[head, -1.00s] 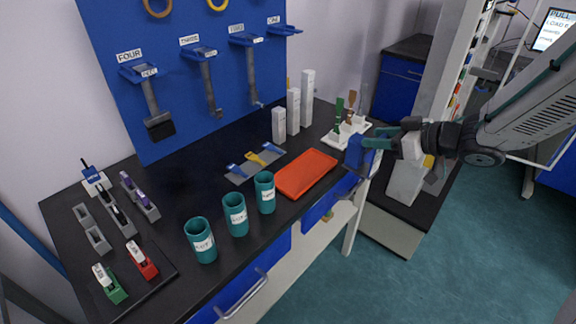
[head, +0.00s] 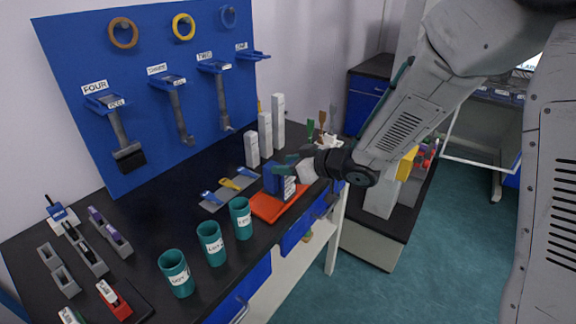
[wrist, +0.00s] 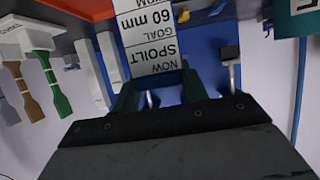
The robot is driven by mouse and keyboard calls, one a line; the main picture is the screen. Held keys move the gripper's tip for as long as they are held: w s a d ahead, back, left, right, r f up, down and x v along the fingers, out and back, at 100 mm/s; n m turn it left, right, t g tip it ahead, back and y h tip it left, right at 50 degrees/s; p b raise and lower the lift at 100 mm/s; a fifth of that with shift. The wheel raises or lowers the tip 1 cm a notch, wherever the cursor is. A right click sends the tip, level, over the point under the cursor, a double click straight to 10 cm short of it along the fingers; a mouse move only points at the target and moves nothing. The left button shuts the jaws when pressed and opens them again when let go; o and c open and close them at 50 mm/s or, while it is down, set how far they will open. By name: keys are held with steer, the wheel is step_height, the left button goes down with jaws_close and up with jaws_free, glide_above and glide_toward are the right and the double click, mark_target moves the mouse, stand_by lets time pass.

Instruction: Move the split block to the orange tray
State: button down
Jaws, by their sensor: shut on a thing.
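My gripper (head: 292,168) is shut on a blue block (head: 271,180) with a white printed side face. In the wrist view the dark green fingers are around the block's white label (wrist: 152,40), which reads "60 mm", "SPOILT", "NOW" and "GOAL". The block appears upright over the flat orange tray (head: 262,207) on the black bench. I cannot tell whether its underside touches the tray. A corner of the tray shows at the top of the wrist view (wrist: 75,8). The gripper and block hide part of the tray.
Teal cups (head: 211,243) stand just left and in front of the tray. Blue and yellow pieces on a grey plate (head: 214,203) lie behind left. White upright blocks (head: 265,134) and a rack of coloured specimens (head: 326,140) stand behind. The bench's front edge is close.

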steer(key=shift+f, duration=0.3)
steer(key=c, duration=0.8)
jaws_free()
steer(key=shift+o, duration=0.2)
steer(key=shift+r, duration=0.1)
steer(key=shift+s+d+r, duration=0.2)
steer(key=v, duration=1.1)
steer(key=shift+s, duration=0.2)
